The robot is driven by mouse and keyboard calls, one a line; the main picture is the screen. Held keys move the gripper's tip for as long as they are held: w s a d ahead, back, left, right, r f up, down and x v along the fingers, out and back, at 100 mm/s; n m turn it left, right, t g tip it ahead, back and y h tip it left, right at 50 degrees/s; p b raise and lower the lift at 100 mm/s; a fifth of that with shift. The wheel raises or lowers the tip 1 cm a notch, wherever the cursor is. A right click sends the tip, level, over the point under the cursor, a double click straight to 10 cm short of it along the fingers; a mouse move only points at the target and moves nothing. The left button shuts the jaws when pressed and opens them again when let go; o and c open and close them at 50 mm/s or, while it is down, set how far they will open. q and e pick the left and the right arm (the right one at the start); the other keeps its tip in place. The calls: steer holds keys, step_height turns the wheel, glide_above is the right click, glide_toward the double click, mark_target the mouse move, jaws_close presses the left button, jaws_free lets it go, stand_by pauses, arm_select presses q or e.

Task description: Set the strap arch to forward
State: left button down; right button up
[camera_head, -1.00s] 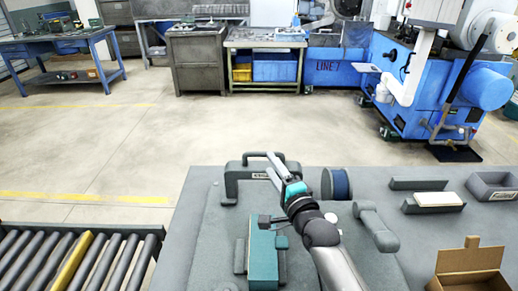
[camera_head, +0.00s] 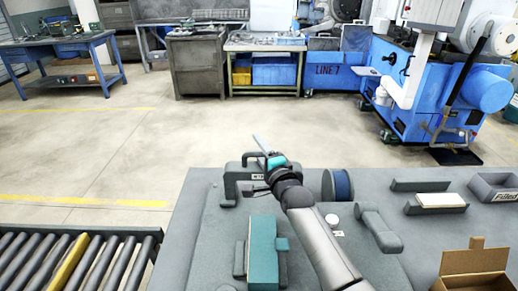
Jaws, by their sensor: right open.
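A grey arch-shaped frame (camera_head: 229,180), which looks like the strap arch, stands at the back left of the grey worktable. A small label sits on its front, and its right side is hidden behind my right gripper. My right gripper (camera_head: 254,166) is open at the arch, one finger raised above its top bar and the other low in front of it. Nothing shows between the fingers. I cannot tell whether they touch the arch. My left gripper is not in view.
A teal block (camera_head: 263,255) lies in front of the arch. A blue spool (camera_head: 337,185) and a grey handle-like piece (camera_head: 378,228) stand to the right. A cardboard box (camera_head: 472,268) is front right. A roller conveyor (camera_head: 95,262) runs at the left.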

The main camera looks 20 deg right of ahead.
jaws_close()
stand_by(1.4)
